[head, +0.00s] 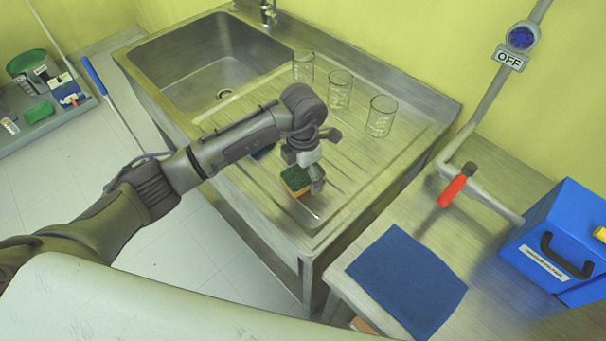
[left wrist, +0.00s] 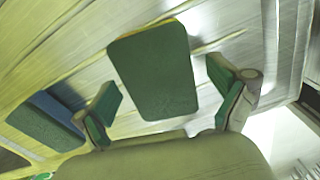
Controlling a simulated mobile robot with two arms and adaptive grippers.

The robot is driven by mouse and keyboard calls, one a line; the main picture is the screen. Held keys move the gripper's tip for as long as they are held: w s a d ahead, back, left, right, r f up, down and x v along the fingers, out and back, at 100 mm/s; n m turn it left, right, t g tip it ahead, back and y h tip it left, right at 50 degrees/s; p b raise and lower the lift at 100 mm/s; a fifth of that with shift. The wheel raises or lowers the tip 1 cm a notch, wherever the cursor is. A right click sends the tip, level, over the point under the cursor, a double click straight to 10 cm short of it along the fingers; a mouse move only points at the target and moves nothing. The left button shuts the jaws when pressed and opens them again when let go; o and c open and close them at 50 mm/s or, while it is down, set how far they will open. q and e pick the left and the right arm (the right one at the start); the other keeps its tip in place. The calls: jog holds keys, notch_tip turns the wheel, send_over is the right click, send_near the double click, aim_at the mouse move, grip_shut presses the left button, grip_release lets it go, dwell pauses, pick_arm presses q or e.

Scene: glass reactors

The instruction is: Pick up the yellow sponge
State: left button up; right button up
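The yellow sponge (head: 297,181) has a green top and a yellow-orange lower side. It lies on the ribbed steel drainboard. In the left wrist view its green face (left wrist: 153,70) fills the middle, with a thin yellow edge showing along its top. My left gripper (head: 310,171) is right over the sponge in the head view, partly covering it. In the left wrist view my left gripper (left wrist: 164,88) is open, with one finger on either side of the sponge's near part and visible gaps. Contact cannot be told. My right gripper is not in view.
Glass beakers (head: 340,90) stand behind on the drainboard (head: 345,160), near the sink basin (head: 205,65). A blue mat (head: 405,280) and blue box (head: 560,240) are at right.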

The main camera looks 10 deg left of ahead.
aim_at(303, 172)
pick_arm(q)
jog(key=c, duration=0.5)
jog(key=shift+c, duration=0.8)
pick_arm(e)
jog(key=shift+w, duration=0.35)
pick_arm(q)
jog(key=shift+w+r, duration=0.1)
jog(key=shift+r, duration=0.4)
notch_tip(303, 172, up, 2)
jog(key=shift+r+b, duration=0.15)
jog(key=shift+b, duration=0.7)
jog(key=s+d+r+b, duration=0.2)
jog(key=d+r, duration=0.5)
jog(key=d, duration=0.4)
jog(key=shift+s+d+r+b, duration=0.2)
jog(key=shift+s+r+b, duration=0.15)
jog(key=shift+b, duration=0.45)
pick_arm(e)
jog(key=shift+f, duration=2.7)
